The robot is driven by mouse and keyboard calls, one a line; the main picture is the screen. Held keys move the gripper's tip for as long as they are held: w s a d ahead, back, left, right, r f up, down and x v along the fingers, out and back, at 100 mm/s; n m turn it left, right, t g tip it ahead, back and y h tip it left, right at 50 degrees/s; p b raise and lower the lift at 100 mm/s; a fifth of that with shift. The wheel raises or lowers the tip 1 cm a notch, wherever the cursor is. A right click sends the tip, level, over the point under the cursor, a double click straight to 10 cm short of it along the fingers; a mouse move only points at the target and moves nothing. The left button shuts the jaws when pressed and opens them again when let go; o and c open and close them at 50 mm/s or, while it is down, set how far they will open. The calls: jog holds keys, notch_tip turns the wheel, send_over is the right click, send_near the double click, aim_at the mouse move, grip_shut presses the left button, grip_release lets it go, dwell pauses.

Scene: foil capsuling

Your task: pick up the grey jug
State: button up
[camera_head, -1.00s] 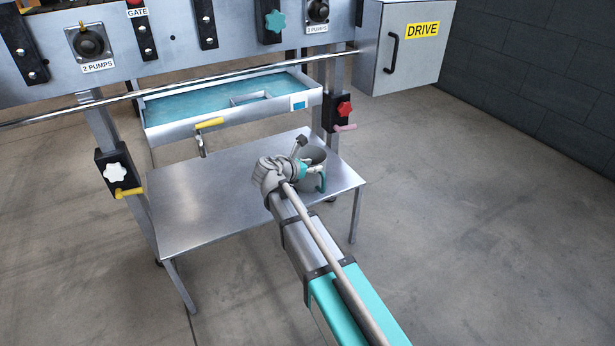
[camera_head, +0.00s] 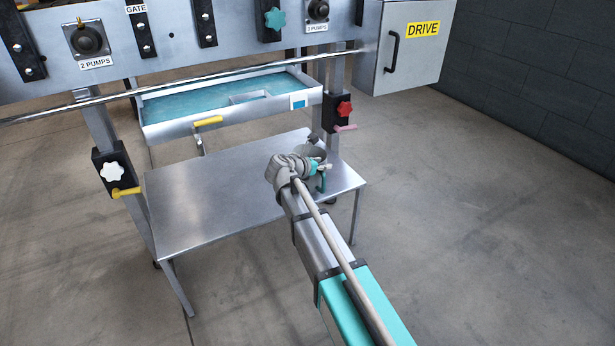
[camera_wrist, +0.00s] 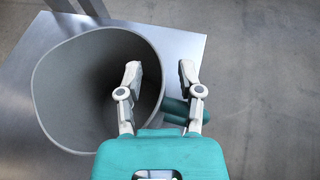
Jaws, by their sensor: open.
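The grey jug (camera_head: 317,152) stands upright near the right end of the steel table, partly hidden behind my wrist. In the wrist view the jug (camera_wrist: 55,105) shows its wide open mouth from above. A teal handle (camera_wrist: 174,108) is at its right side. My gripper (camera_wrist: 160,72) is open above the jug's right rim. In that view its left finger overlaps the jug's mouth and its right finger is beyond the rim, over the handle side. I cannot tell whether either finger touches the jug.
The steel table (camera_head: 205,200) is bare to the left of the jug. Above it is a shallow tray (camera_head: 180,130) with a blue-green bottom and a yellow lever (camera_head: 208,121). A table leg and a red-knobbed clamp (camera_head: 343,110) are close by the jug.

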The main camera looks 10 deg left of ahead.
dwell(0.4)
grip_shut()
